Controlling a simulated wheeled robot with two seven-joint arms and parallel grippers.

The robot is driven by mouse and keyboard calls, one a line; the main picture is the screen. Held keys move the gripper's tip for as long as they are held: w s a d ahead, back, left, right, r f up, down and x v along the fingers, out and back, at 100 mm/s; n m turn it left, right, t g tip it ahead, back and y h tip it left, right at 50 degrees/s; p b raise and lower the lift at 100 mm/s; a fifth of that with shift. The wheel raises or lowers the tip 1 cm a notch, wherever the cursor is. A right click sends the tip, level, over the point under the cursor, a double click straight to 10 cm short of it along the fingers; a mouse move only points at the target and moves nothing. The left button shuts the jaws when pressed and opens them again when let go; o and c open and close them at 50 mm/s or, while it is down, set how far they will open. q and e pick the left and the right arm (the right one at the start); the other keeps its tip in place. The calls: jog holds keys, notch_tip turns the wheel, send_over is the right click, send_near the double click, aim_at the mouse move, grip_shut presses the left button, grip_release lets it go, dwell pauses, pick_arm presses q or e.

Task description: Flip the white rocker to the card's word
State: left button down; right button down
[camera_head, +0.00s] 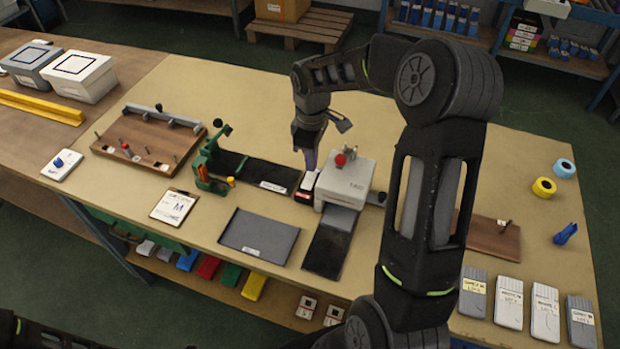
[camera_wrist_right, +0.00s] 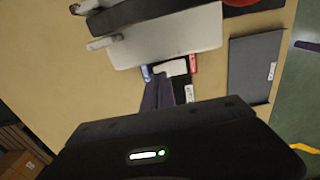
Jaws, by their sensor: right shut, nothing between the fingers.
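The white rocker (camera_head: 309,181) sits on a small dark switch box at the left side of the grey press (camera_head: 346,184) with a red knob. In the right wrist view the white rocker (camera_wrist_right: 174,68) lies between a blue end (camera_wrist_right: 146,73) and a red end (camera_wrist_right: 193,64). Any lettering there is too small to read. My right gripper (camera_head: 309,165) is shut and empty, its fingertips at or just above the rocker; I cannot tell if they touch. The purple fingers (camera_wrist_right: 160,84) partly cover the box. A clipboard card (camera_head: 174,206) shows a large "M"; its other writing is unreadable. My left gripper is out of view.
A green clamp (camera_head: 212,168) and black strip stand left of the press. A dark grey mat (camera_head: 259,236) lies in front. A wooden peg board (camera_head: 150,139) is further left. Several grey boards (camera_head: 510,300) and tape rolls (camera_head: 544,187) are at right.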

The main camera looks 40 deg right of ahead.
aim_at(311, 174)
jog(key=shift+f+b, duration=0.8)
jog(key=shift+f, duration=0.35)
dwell(0.4)
jog(key=shift+r, duration=0.1)
jog(key=shift+r+p, duration=2.6)
jog(key=shift+r, duration=0.85)
